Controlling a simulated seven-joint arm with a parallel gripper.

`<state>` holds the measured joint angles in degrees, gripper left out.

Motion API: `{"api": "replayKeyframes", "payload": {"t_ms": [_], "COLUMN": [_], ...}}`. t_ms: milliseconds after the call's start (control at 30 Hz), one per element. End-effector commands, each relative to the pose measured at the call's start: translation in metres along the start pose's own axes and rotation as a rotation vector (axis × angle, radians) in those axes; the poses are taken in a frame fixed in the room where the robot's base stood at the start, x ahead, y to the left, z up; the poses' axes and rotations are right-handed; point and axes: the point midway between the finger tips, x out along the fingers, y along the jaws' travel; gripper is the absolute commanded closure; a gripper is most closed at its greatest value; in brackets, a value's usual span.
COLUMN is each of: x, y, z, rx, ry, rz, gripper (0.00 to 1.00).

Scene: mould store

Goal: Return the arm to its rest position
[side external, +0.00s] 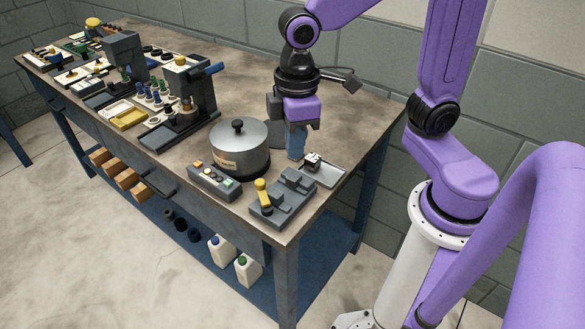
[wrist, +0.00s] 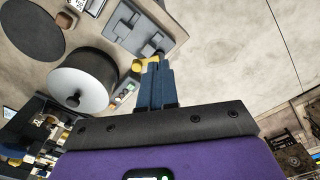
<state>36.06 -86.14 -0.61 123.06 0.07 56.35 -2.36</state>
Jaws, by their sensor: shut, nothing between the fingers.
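My gripper (side external: 296,150) hangs over the right end of the workbench, pointing down. Its blue fingers are together with nothing between them. In the side view it appears behind the grey pot (side external: 239,150) and near the small grey tray (side external: 322,173); its exact height above the bench is hard to tell. In the wrist view the closed fingers (wrist: 153,80) show in the middle, with a yellow-knobbed dark fixture (wrist: 138,32) beyond their tips. The purple arm is bent above the bench.
The workbench (side external: 350,130) also carries a control box (side external: 214,181) with buttons, the dark fixture with a yellow knob (side external: 262,189), and a dark press (side external: 190,95). A flat dark disc (side external: 262,132) lies behind the pot. The bench's back right is clear.

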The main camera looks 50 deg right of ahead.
Motion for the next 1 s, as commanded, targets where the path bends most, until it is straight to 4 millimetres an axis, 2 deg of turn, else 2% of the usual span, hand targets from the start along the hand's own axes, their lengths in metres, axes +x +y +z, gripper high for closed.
{"api": "replayKeyframes", "payload": {"t_ms": [33, 200, 300, 400, 567, 1000], "x": [0.000, 0.006, 0.011, 0.015, 0.017, 0.017], "y": [-0.009, -0.031, -0.039, -0.044, -0.047, -0.047], "z": [0.019, 0.075, 0.101, 0.119, 0.131, 0.130], "rx": [-0.026, -0.104, -0.141, -0.166, -0.183, -0.183], "ry": [0.004, 0.007, 0.009, 0.010, 0.010, 0.009], "rz": [-0.001, -0.003, -0.004, -0.005, -0.006, -0.006], "gripper": [1.00, 1.00, 1.00, 1.00, 1.00, 1.00]}}
